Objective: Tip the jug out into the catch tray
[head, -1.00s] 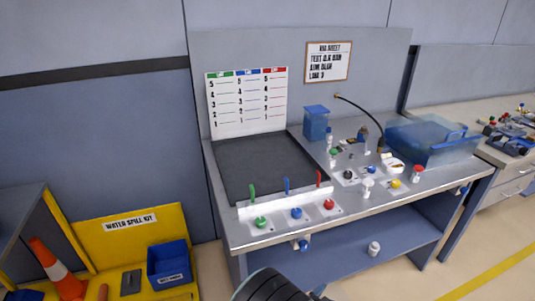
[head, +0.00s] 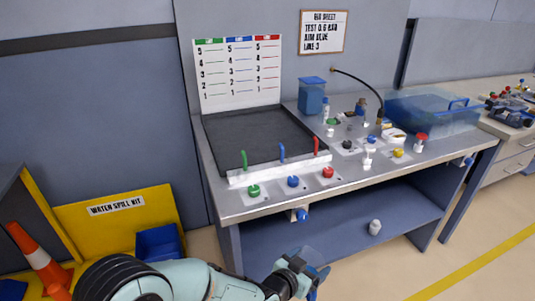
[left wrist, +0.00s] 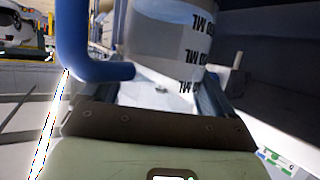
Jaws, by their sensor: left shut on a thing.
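My left gripper (head: 300,276) is low in front of the bench, below its top. It is shut on the jug, whose blue edge (head: 318,277) shows just beyond the fingers. In the left wrist view the jug (left wrist: 175,40) is a clear body with black ML marks and a thick blue handle (left wrist: 75,50), close between the fingers. Its contents are hard to make out. A shallow dark tray (head: 255,135) lies on the bench, and a clear blue tub (head: 435,128) stands at its right end. I cannot tell which is the catch tray. My right gripper is not in view.
The steel bench (head: 262,208) carries coloured knobs and levers along its front. A blue container (head: 312,97) and a black hose (head: 365,85) stand behind. A white cup (head: 375,227) is on the lower shelf (head: 340,225). A yellow spill kit (head: 115,215) and cone (head: 40,258) are left.

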